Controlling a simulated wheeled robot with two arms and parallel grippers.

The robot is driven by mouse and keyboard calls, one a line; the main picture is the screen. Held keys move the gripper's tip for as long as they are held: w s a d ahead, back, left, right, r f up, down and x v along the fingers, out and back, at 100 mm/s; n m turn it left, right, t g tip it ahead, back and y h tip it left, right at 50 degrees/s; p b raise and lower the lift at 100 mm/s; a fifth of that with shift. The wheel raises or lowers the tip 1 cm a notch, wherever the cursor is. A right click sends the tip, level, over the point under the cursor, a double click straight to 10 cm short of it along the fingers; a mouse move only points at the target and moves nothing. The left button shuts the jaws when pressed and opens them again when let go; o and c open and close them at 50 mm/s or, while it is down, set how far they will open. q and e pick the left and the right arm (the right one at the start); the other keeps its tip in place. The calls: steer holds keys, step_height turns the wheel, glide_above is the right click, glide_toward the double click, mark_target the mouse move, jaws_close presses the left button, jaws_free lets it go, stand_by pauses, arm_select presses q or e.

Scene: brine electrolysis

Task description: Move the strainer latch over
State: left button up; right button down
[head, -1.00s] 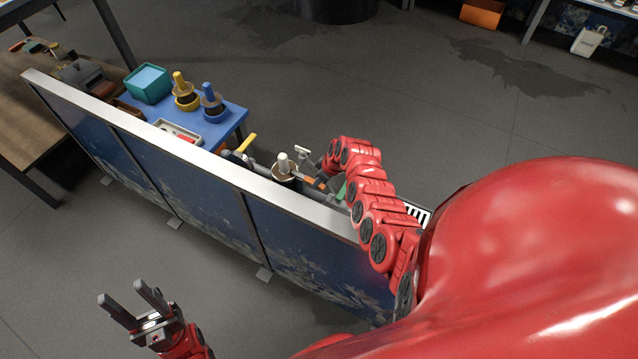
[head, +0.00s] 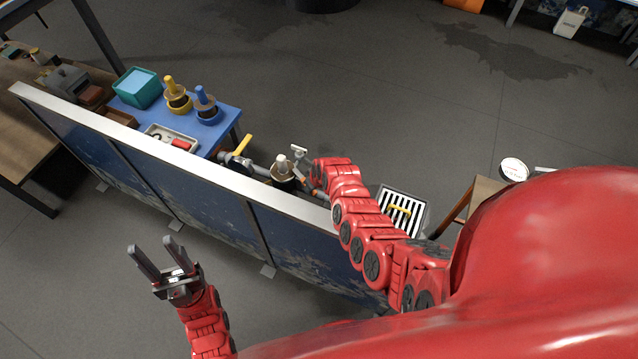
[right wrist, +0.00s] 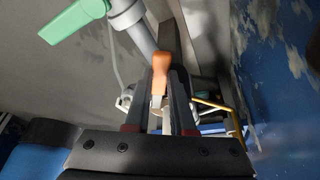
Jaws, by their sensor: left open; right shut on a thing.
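The strainer (head: 283,170), with a pale knob on top, stands on the grey pipework behind the low blue wall. The orange latch (right wrist: 160,68) shows in the right wrist view; in the head view my right arm hides it. My right gripper (right wrist: 163,84) has its dark fingers shut on the latch, with a grey pipe just beyond. In the head view the right arm reaches over the wall and its fingers are hidden. My left gripper (head: 153,247) is open and empty, on the near side of the wall, well away from the strainer.
The wall's pale top edge (head: 150,138) runs between me and the pipework. A yellow valve handle (head: 242,146) is left of the strainer. A green handle (right wrist: 75,20) is near the latch. A blue table (head: 228,118) and a slotted drain (head: 403,212) flank the pipes.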

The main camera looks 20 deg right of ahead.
steer(key=c, duration=0.8)
jaws_free()
steer(key=shift+o, duration=0.2)
steer(key=shift+r, duration=0.55)
steer(key=p+v, duration=0.2)
steer(key=v, duration=1.4)
steer(key=shift+s, duration=0.2)
steer(key=shift+d+r, duration=0.1)
